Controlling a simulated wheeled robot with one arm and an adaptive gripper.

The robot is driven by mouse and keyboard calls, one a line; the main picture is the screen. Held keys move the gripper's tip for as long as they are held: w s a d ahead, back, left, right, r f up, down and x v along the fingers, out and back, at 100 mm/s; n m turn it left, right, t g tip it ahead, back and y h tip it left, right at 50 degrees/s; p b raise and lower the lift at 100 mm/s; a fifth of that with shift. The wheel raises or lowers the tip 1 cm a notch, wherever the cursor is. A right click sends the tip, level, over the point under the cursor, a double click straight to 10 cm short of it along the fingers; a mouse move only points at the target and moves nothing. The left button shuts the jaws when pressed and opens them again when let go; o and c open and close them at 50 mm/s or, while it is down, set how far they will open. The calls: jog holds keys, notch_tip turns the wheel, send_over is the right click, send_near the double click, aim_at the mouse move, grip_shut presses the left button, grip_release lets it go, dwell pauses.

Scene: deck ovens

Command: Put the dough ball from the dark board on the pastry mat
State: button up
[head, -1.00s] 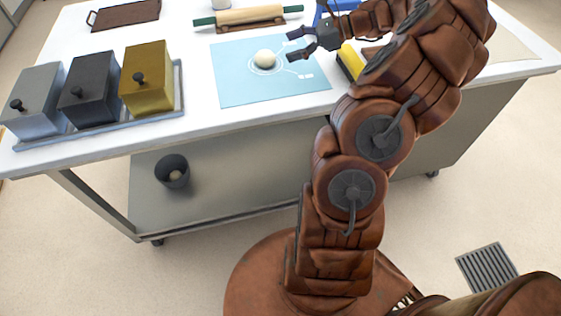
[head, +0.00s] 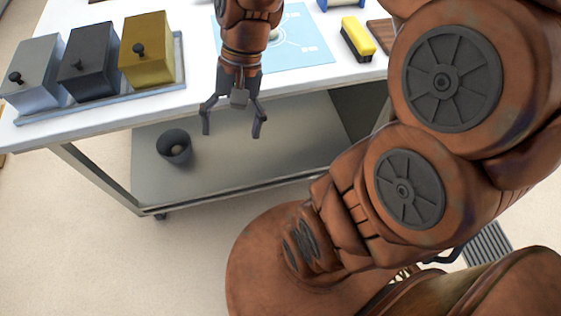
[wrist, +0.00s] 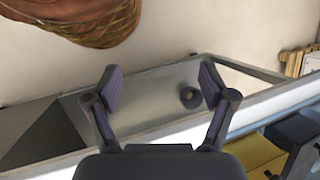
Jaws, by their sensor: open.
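A pale dough ball (head: 275,33) shows as a sliver beside my arm, on the light blue pastry mat (head: 305,52); my arm hides most of it. My gripper (head: 232,132) is open and empty, pointing down in front of the table's near edge, over the lower shelf. Its spread fingers also show in the wrist view (wrist: 159,88), with nothing between them. The dark board at the back left is almost wholly out of the head view.
A dark bin (head: 174,148) with a pale lump inside stands on the lower shelf (head: 290,150). Silver, dark and yellow boxes (head: 147,52) stand on a grey tray at left. A yellow brush (head: 357,40) and a brown board (head: 381,34) lie at right.

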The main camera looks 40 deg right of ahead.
jog(key=s+d+f+n+h, duration=0.1)
jog(key=s+n+h, duration=0.1)
jog(key=s, duration=0.3)
jog(key=s+d+f+n+h, duration=0.1)
jog(key=s+d+n+h, duration=0.1)
jog(key=s+n, duration=0.2)
jog(key=shift+s+f, duration=0.4)
jog(key=shift+s, duration=0.6)
